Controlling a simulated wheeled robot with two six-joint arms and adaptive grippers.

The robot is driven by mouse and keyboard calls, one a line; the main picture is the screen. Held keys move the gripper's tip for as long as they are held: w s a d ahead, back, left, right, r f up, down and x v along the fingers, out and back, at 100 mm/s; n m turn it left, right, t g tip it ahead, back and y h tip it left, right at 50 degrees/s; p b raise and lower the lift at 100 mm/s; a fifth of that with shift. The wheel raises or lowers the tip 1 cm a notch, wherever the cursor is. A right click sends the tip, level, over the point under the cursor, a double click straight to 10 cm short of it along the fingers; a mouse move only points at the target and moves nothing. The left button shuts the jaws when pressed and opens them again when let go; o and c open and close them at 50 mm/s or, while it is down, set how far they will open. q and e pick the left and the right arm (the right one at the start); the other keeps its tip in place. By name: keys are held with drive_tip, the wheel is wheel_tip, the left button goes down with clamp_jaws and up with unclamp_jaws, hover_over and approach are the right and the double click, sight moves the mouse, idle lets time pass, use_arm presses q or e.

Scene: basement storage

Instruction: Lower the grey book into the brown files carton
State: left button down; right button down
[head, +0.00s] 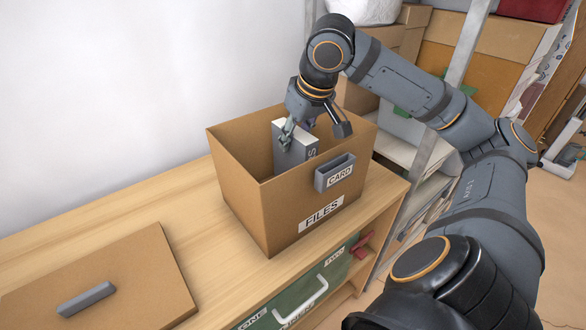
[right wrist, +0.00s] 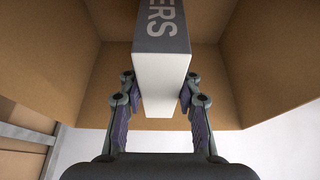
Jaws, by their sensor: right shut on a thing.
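The brown files carton (head: 243,203) stands open on the wooden bench, with a "FILES" label and a grey "CARD" holder on its front. The grey book (head: 291,156) is upright inside the carton's opening, its lower part hidden by the front wall. My right gripper (head: 298,128) is over the carton and shut on the book's top end. In the right wrist view the book (right wrist: 160,75) sits between both fingers (right wrist: 160,98), with the carton's inner walls (right wrist: 85,55) around it. Whether the book touches the carton floor cannot be told. My left gripper is not in view.
A cardboard lid (head: 120,285) with a grey handle lies on the bench (head: 185,205) to the left. A green drawer (head: 300,297) is below the carton. A metal shelf with boxes (head: 470,50) stands behind my right arm.

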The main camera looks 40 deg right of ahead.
drive_tip(key=shift+f+b, duration=0.4)
drive_tip(key=shift+f, duration=0.05)
idle(0.3)
drive_tip(key=c, duration=0.8)
unclamp_jaws()
drive_tip(key=shift+c, duration=0.2)
drive_tip(key=shift+r, duration=0.1)
wheel_tip(320, 180, up, 28)
drive_tip(key=p, duration=2.8)
